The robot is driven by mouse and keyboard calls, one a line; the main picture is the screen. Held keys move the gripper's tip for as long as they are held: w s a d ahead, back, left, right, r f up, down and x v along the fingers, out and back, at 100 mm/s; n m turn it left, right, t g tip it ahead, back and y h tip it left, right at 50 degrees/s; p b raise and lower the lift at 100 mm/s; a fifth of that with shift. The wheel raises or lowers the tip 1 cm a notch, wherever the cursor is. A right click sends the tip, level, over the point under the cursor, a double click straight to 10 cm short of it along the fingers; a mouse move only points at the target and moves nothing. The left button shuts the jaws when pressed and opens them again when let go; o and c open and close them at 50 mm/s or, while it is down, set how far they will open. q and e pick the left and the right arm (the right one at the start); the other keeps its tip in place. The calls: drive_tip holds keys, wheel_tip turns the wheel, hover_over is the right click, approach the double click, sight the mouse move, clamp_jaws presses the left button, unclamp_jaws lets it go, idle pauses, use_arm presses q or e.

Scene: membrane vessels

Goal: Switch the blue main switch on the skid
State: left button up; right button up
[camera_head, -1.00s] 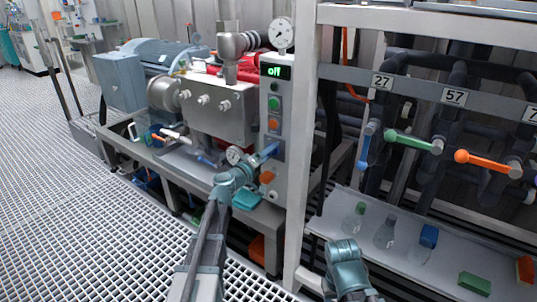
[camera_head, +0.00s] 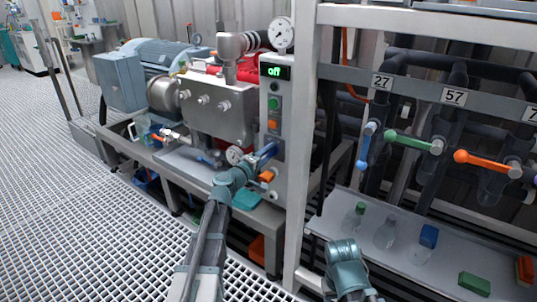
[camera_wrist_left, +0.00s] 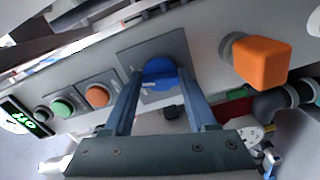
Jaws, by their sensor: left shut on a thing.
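The blue main switch (camera_wrist_left: 160,73) sits on a dark square plate on the grey control panel (camera_head: 289,180). In the left wrist view my left gripper (camera_wrist_left: 162,80) has one finger on each side of the blue knob and is shut on it. In the head view my left gripper (camera_head: 266,152) reaches the panel from the left and largely hides the switch. The panel display (camera_head: 274,72) reads "off" in green. Part of my right arm shows at the bottom centre of the head view, but its fingers cannot be made out.
Above the switch are a green button (camera_head: 273,103) and an orange button (camera_head: 272,124). A block-shaped orange knob (camera_wrist_left: 260,62) sticks out beside the switch. A white frame post (camera_head: 301,130) stands right of the panel. Gauges and pipes surround the skid.

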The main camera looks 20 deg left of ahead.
use_arm(q)
drive_tip(key=n, duration=0.4)
drive_tip(key=shift+n, duration=0.3)
drive_tip(key=n, duration=0.4)
drive_tip(key=shift+n, duration=0.3)
drive_tip(key=o, duration=1.4)
drive_tip(key=shift+c, duration=0.2)
drive_tip(key=v, duration=1.4)
drive_tip(key=shift+w, duration=0.1)
